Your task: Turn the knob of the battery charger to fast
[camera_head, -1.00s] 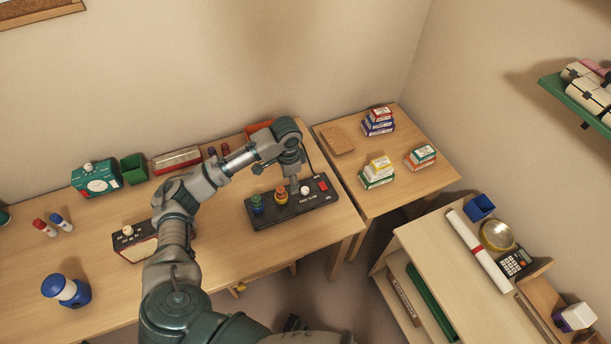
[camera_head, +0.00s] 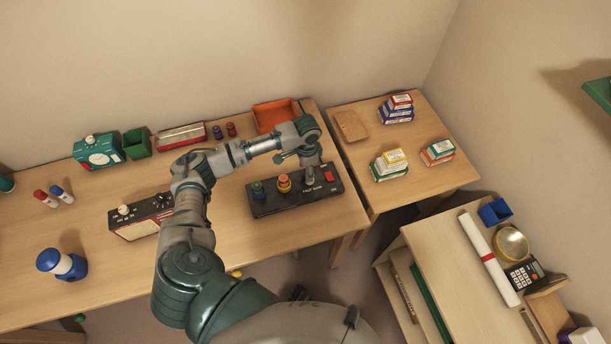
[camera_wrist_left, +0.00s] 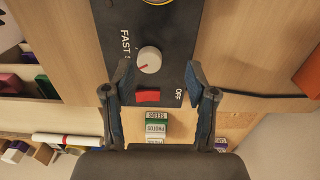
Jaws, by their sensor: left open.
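The battery charger (camera_head: 292,201) is a long black box on the long desk, with a green and an orange-yellow piece on its left part. Its white round knob (camera_wrist_left: 148,60) with a red mark shows in the left wrist view, beside the word FAST. A red switch (camera_wrist_left: 148,96) sits near it, with OFF printed close by. My left gripper (camera_wrist_left: 159,76) is open, its fingertips apart on either side of the knob's end of the charger, not closed on anything. In the head view my left gripper (camera_head: 309,176) hides the knob. My right gripper is not in view.
A radio-like box (camera_head: 140,218) stands left of my arm. An orange tray (camera_head: 274,115), a red tin (camera_head: 181,137) and a green bin (camera_head: 137,144) line the back. A side table to the right holds small box stacks (camera_head: 390,165). The desk front of the charger is clear.

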